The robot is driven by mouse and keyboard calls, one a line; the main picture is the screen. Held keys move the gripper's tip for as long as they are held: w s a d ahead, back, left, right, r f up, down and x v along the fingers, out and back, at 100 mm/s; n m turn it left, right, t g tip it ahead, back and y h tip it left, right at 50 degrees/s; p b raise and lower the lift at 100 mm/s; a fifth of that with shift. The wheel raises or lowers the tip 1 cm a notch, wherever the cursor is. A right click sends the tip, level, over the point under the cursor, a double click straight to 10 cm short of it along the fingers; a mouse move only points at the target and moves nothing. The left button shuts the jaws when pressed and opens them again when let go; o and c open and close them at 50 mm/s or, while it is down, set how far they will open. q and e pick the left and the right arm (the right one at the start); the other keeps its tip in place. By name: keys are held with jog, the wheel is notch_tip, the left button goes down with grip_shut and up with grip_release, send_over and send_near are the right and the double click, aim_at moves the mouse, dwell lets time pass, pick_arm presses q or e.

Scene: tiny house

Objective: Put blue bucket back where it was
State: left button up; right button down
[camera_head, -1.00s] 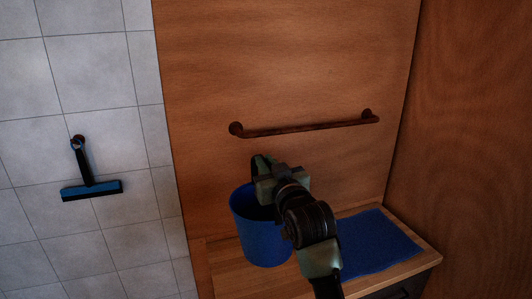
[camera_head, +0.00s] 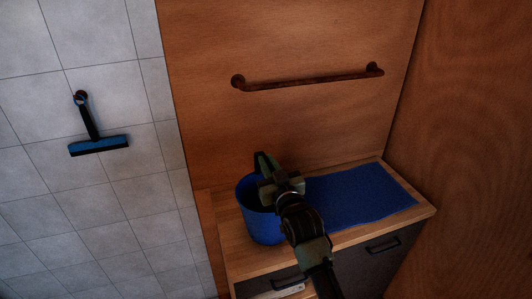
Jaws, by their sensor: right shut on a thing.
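The blue bucket (camera_head: 258,222) is upright over the left part of the wooden counter top, beside the blue mat. I cannot tell whether its base touches the wood. My right gripper (camera_head: 266,172) is at the bucket's top, shut on its rim or handle; the exact grip point is partly hidden by the gripper. My right arm comes up from the bottom and covers the bucket's right side. My left gripper is not in view.
The blue mat (camera_head: 362,196) covers the right of the counter (camera_head: 238,262), which has dark drawers with handles in front. A rusty rail (camera_head: 310,80) is on the wooden wall above. A squeegee (camera_head: 98,146) hangs on the tiled wall at left.

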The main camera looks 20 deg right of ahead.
jog(key=shift+r, duration=0.1)
jog(key=c, duration=1.6)
grip_release()
jog(key=shift+f, duration=0.35)
jog(key=shift+o, duration=0.8)
jog(key=shift+s, duration=0.1)
jog(key=shift+r, duration=0.1)
jog(key=s+b, duration=0.3)
jog(key=s, duration=0.9)
jog(key=shift+d, duration=0.25)
